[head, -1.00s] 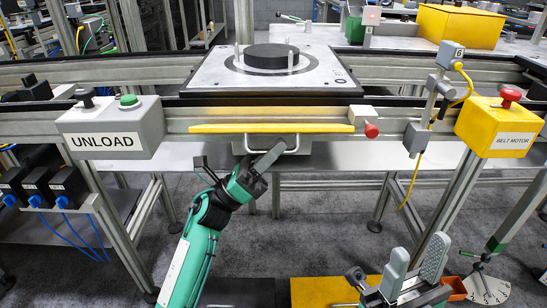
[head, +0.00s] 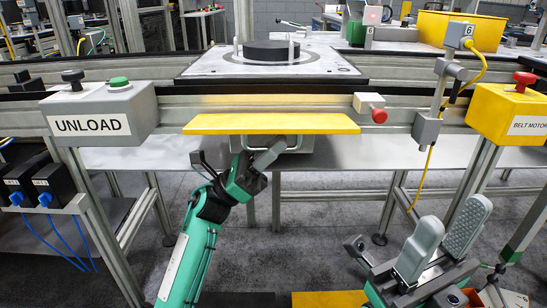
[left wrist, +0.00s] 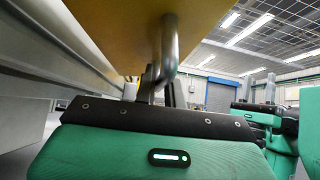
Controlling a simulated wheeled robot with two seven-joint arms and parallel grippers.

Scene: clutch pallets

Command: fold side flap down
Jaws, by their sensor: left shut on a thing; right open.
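The side flap (head: 272,124) is a yellow panel on the front of the conveyor frame, sticking out toward me and looking nearly level. Its metal handle (head: 298,147) hangs under the front edge and is partly hidden. My left gripper (head: 270,155) is below the flap, shut on the handle. In the left wrist view the flap's underside (left wrist: 110,25) is overhead, and the bent handle bar (left wrist: 168,50) runs down to the jaws, whose grip is partly hidden. My right gripper (head: 443,238) is open and empty at the lower right, apart from the frame.
The UNLOAD box (head: 100,115) stands left of the flap; a red knob (head: 378,115) and the yellow BELT MOTOR box (head: 507,112) are to the right. A pallet (head: 215,68) carrying a dark disc (head: 270,51) sits above. Floor below the flap is open.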

